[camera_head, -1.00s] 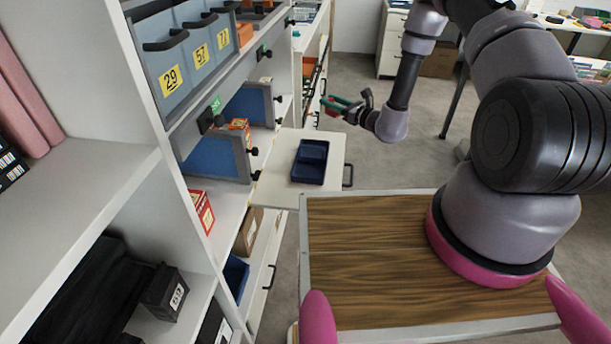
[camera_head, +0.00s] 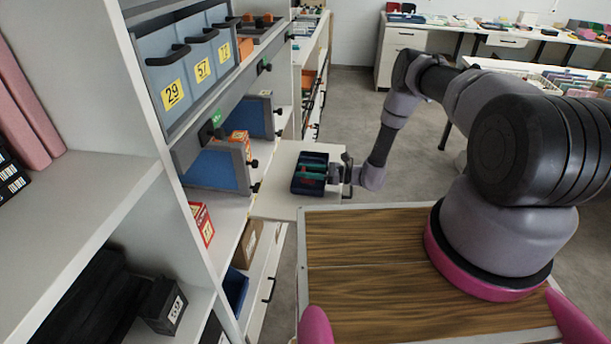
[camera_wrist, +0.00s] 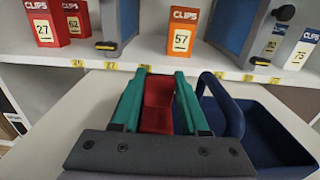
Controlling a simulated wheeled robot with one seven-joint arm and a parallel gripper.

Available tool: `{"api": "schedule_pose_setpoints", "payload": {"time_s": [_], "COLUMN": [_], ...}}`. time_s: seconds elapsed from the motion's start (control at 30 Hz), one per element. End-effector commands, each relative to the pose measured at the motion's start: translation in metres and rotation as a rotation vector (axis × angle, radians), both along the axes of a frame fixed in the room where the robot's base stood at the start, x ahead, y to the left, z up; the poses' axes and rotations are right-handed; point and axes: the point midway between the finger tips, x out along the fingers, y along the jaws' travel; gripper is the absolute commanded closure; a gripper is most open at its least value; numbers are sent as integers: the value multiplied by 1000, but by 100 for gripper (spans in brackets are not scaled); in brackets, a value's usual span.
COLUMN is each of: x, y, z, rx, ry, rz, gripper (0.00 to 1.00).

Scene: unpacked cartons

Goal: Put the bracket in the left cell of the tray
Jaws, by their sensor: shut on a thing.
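The bracket (camera_wrist: 158,103) is red and sits between the teal fingers of my gripper (camera_wrist: 160,90) in the wrist view. My gripper is shut on it. In the head view, my gripper (camera_head: 310,171) reaches in from the right over the dark blue tray (camera_head: 307,188). The tray rests on a white pull-out board. In the wrist view, the tray (camera_wrist: 272,140) shows to the right of the fingers, with a raised blue arch beside the right finger. My gripper hides part of the tray. I cannot tell whether the bracket touches the tray.
The white board (camera_head: 272,202) has bare room left of the tray. Shelving with numbered grey bins (camera_head: 170,90) stands on the left.

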Motion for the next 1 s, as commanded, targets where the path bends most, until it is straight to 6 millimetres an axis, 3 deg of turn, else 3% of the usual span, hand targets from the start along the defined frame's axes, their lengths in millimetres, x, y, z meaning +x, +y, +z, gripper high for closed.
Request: {"api": "schedule_pose_setpoints", "payload": {"time_s": [0.13, 0.53, 0.57, 0.6, 1.0], "x": [0, 0, 0, 0, 0], "y": [0, 0, 0, 0, -1], "z": [-17, -22, -21, -21, -17], "rx": [-1, 0, 0, 0, -1], "ry": [-1, 0, 0, 0, -1], "rz": [1, -1, 0, 0, 0], "gripper": [100, 100, 45, 30, 26]}}
